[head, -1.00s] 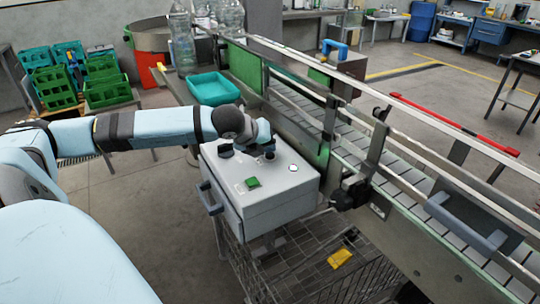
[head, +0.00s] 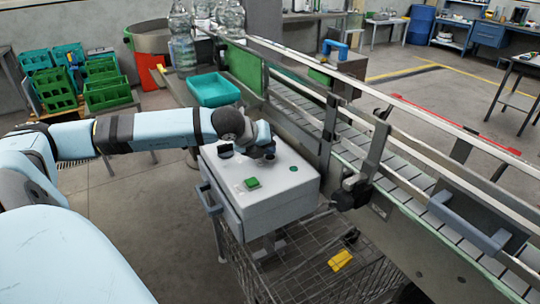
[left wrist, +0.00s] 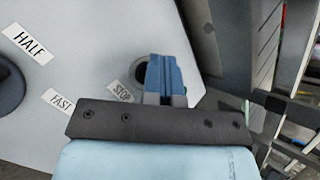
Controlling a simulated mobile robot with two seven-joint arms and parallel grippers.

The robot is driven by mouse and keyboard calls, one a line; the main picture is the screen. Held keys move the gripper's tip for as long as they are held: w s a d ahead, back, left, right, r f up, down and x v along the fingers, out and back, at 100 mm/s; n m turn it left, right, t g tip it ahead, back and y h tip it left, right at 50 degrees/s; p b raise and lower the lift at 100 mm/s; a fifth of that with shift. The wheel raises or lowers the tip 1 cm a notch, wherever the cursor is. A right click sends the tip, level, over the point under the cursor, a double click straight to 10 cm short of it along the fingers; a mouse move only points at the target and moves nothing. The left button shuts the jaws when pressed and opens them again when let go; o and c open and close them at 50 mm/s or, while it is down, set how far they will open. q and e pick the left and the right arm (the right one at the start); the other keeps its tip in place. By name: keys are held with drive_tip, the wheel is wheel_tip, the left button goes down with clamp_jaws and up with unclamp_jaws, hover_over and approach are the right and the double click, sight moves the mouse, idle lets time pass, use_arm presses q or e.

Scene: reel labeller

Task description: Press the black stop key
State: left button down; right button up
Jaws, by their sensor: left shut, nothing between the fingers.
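The light grey control box (head: 275,207) stands beside the conveyor in the head view. My left gripper (head: 268,153) is shut and empty, pointing down at the box's top near its far edge. In the left wrist view, the shut fingers (left wrist: 165,78) are over the black stop key (left wrist: 140,71), next to the STOP label (left wrist: 121,91). The fingers hide part of the key; they look to be at or very near it, but contact cannot be seen. In the head view the gripper covers most of the key. My right gripper is not in view.
On the box are a green key (head: 252,183), a black knob (head: 225,150) and a small green lamp (head: 293,168). The conveyor (head: 408,175) runs along the right. A teal tray (head: 214,90) lies behind the gripper. A wire basket (head: 300,270) is below.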

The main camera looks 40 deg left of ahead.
sight(268, 156)
use_arm(q)
drive_tip(key=shift+r, duration=0.85)
drive_tip(key=shift+r, duration=0.1)
drive_tip(key=shift+r+p, duration=0.35)
drive_tip(key=shift+r, duration=2.05)
